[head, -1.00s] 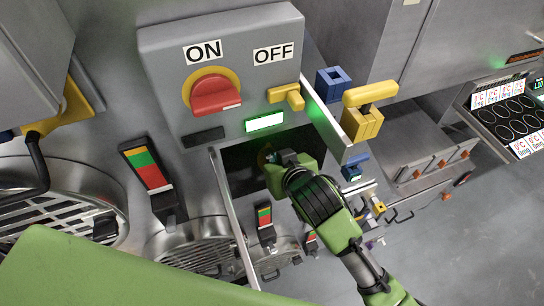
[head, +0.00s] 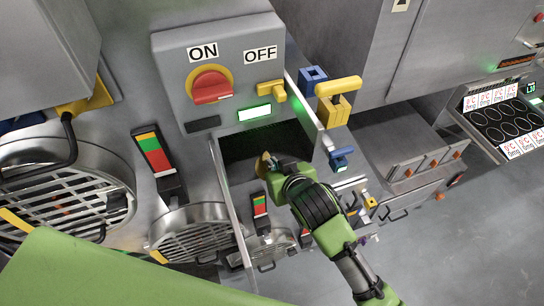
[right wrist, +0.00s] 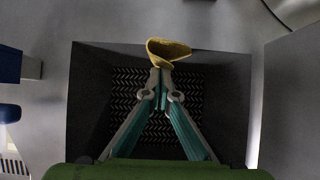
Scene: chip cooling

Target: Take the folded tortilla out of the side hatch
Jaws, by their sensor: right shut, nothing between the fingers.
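The folded tortilla (right wrist: 168,52) is a tan, curled piece. In the right wrist view it sits just beyond my closed fingertips, at the upper edge of the dark hatch. In the head view the tortilla (head: 263,164) shows small at the tip of my right gripper (head: 272,166), in front of the dark side hatch (head: 245,150). My right gripper (right wrist: 160,78) is shut, its two fingers meeting at the tortilla's lower end. Nothing shows pinched between them; whether they touch it is unclear. The hatch interior has a patterned dark back. My left gripper is not in view.
Above the hatch is a panel with a red knob (head: 212,84), ON and OFF labels and a lit green light (head: 254,113). Metal flaps stand at both sides of the hatch. A yellow-handled latch (head: 338,100) is at right. Round grilles (head: 60,190) lie at lower left.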

